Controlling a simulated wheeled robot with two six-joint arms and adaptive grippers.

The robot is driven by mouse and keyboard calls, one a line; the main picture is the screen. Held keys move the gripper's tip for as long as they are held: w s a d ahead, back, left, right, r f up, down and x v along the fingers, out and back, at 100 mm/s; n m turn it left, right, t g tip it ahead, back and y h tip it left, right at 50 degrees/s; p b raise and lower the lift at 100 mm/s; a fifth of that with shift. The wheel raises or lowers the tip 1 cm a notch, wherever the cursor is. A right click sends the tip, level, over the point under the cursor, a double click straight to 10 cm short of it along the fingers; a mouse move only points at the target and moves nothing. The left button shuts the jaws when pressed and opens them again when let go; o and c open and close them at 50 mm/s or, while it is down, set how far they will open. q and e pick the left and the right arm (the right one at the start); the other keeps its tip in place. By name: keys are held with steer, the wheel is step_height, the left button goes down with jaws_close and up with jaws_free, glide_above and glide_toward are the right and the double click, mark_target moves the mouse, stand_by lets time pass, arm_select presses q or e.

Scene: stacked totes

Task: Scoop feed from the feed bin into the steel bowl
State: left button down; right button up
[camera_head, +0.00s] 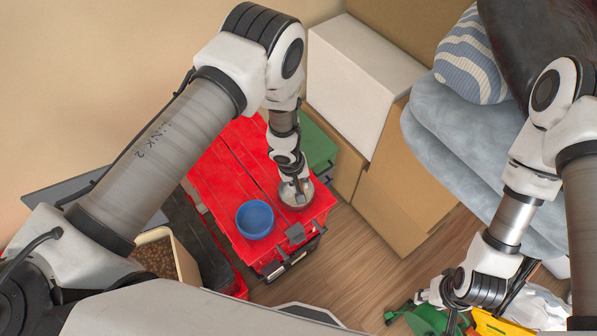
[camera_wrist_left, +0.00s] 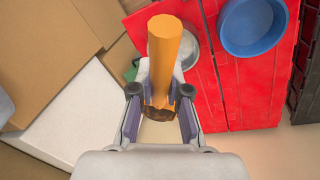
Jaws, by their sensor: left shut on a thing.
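My left gripper (camera_head: 296,192) is above the red tote lid, over the steel bowl (camera_head: 309,191), hiding much of it. In the left wrist view the gripper (camera_wrist_left: 160,112) is shut on the orange handle (camera_wrist_left: 165,50) of what looks like a scoop. Brown matter shows at its lower end; I cannot tell if it is feed. The steel bowl (camera_wrist_left: 190,52) is partly hidden behind the handle there. The feed bin (camera_head: 187,262), pale-walled with brown pellets, stands at lower left. My right gripper (camera_head: 452,318) is at the lower right; its fingers are unclear.
A blue bowl (camera_head: 254,219) stands on the red tote (camera_head: 228,170), left of the steel bowl. A green tote (camera_head: 318,147) and cardboard boxes (camera_head: 395,195) stand behind and right. Grey-blue bedding (camera_head: 450,150) is at right. Green (camera_head: 425,320) and yellow (camera_head: 488,322) items lie near my right gripper.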

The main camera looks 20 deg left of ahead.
arm_select(q)
steer(key=s+a+f+n+t+h+b, duration=0.2)
steer(key=f+n+t+h+b, duration=0.4)
steer(key=b, duration=2.5)
step_height(320, 180, down, 2)
steer(key=a+t+h, duration=0.1)
steer(key=t+h, duration=0.2)
steer(key=h, duration=0.1)
steer(key=shift+a+n, duration=0.15)
steer(key=shift+n, duration=0.25)
